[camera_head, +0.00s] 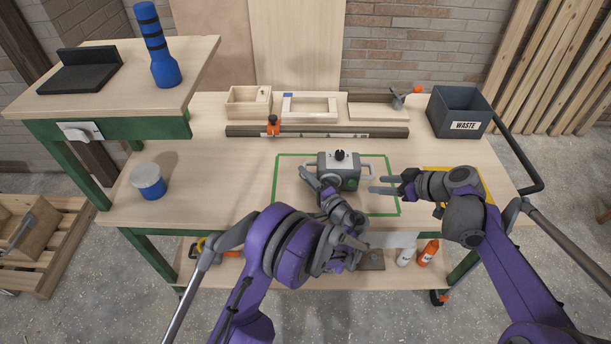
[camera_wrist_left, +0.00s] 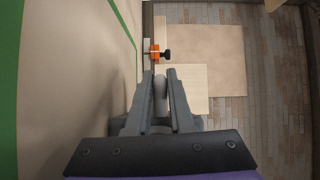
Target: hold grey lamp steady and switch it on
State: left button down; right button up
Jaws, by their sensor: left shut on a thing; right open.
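The grey lamp (camera_head: 350,163) stands upright inside a green taped rectangle on the workbench, with a black knob (camera_head: 340,155) on its top. My left gripper (camera_head: 312,181) is at the lamp's left side and shut on it. In the left wrist view, the fingers of my left gripper (camera_wrist_left: 163,88) close around a narrow grey bar (camera_wrist_left: 160,92), which looks like a side handle of the lamp. My right gripper (camera_head: 378,185) is open and empty, just right of the lamp and apart from it.
Wooden trays (camera_head: 248,103), a long dark rail (camera_head: 340,132) and an orange clamp (camera_head: 273,125) lie behind the lamp; the clamp also shows in the left wrist view (camera_wrist_left: 154,53). A black waste bin (camera_head: 460,110) stands at back right. A white-and-blue tub (camera_head: 148,180) stands left. The bench between tub and lamp is clear.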

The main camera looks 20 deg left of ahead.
dwell(0.9)
grip_shut()
dwell(3.5)
